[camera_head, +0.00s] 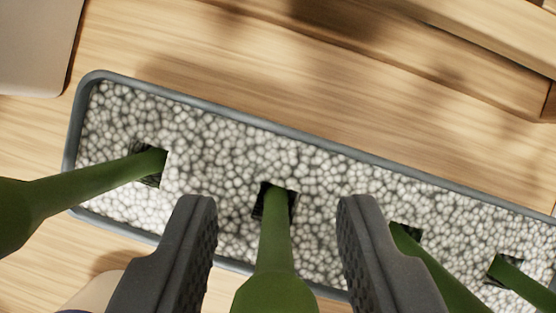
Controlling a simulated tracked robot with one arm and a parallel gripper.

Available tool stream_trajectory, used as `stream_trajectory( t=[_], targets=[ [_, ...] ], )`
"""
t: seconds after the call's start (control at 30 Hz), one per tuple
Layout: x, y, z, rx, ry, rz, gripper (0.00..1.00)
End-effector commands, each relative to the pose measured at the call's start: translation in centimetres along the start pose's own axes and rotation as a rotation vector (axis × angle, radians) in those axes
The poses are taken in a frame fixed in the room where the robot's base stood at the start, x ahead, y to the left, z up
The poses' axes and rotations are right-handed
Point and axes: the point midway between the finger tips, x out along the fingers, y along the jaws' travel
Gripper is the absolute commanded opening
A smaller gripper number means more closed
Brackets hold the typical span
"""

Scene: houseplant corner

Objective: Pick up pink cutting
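My gripper (278,205) is open, its two dark ridged fingers apart at the lower middle of the view. A thick green stem (275,240) shows in the gap between the fingers, touching neither. Its thin end meets a dark square hole in a long grey-rimmed tray of pale pebbles (330,170). No pink shows in this view, so I cannot tell which stem is the pink cutting.
Other green stems stand in holes at the left (90,188) and right (440,275). A wooden ledge (470,70) runs along the upper right. A pale grey object (35,45) sits at the upper left. Wood between tray and ledge is bare.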

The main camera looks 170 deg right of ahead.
Motion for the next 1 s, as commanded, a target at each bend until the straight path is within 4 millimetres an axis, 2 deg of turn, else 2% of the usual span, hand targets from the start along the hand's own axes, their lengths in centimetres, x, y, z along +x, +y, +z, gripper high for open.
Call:
stream_trajectory(
  t=[0.03, 0.13, 0.37, 0.4, 0.5, 1.0],
  targets=[
    [0.8, -0.1, 0.1, 0.0, -0.004, -0.002, 0.36],
    [1.8, -0.1, 0.1, 0.0, -0.004, -0.001, 0.36],
    [1.9, -0.1, 0.1, 0.0, -0.001, -0.001, 0.36],
    [1.9, -0.1, 0.1, 0.0, -0.001, -0.001, 0.25],
    [1.9, -0.1, 0.1, 0.0, -0.001, -0.001, 0.0],
    [1.4, -0.1, -0.2, -0.001, 0.0, 0.0, 0.0]
  ],
)
